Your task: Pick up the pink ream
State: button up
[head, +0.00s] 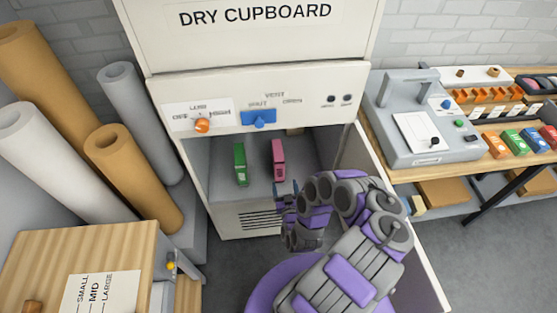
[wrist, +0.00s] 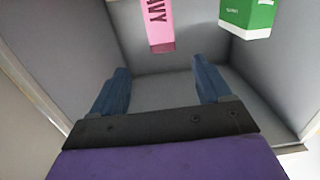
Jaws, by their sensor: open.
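The pink ream (head: 278,160) stands upright inside the open dry cupboard, right of a green ream (head: 240,164). In the wrist view the pink ream (wrist: 154,24) is at the top centre, with part of the word "HEAVY" or similar cut off by the frame edge. The green ream (wrist: 247,16) is to its right there. My gripper (wrist: 160,85) is open and empty, its two blue fingers apart. The pink ream lies beyond the fingertips, roughly in line with the gap. In the head view my gripper (head: 284,188) is at the cupboard's opening, partly hidden by my arm.
The dry cupboard (head: 262,88) has side walls close around the opening and an open door at the right. Paper rolls (head: 124,180) stand at the left. A wooden cabinet (head: 70,255) is at lower left. A bench with a grey machine (head: 420,125) is at right.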

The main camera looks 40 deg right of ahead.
jog(key=p, duration=0.4)
send_near(279, 163)
jog(key=shift+w, duration=1.25)
jog(key=shift+w+d+f+b, duration=0.2)
jog(key=shift+d+f+b, duration=0.05)
jog(key=shift+d, duration=0.3)
jog(key=shift+w+d+f+b, duration=0.2)
jog(key=shift+d+f, duration=0.1)
jog(key=shift+d, duration=0.25)
jog(key=shift+w+a+r+b, duration=0.25)
jog(key=shift+w+r+b, duration=0.05)
jog(key=shift+w, duration=0.2)
jog(key=shift+m+h, duration=0.3)
jog(key=shift+h, duration=0.1)
jog(key=b+x, duration=0.1)
jog(key=x, duration=0.4)
jog(key=shift+d, duration=0.3)
jog(key=shift+b+x, duration=0.95)
jog(key=shift+x, duration=1.35)
jog(key=shift+w+d+f, duration=0.1)
jog(key=shift+d+f, duration=0.1)
jog(key=shift+d, duration=0.1)
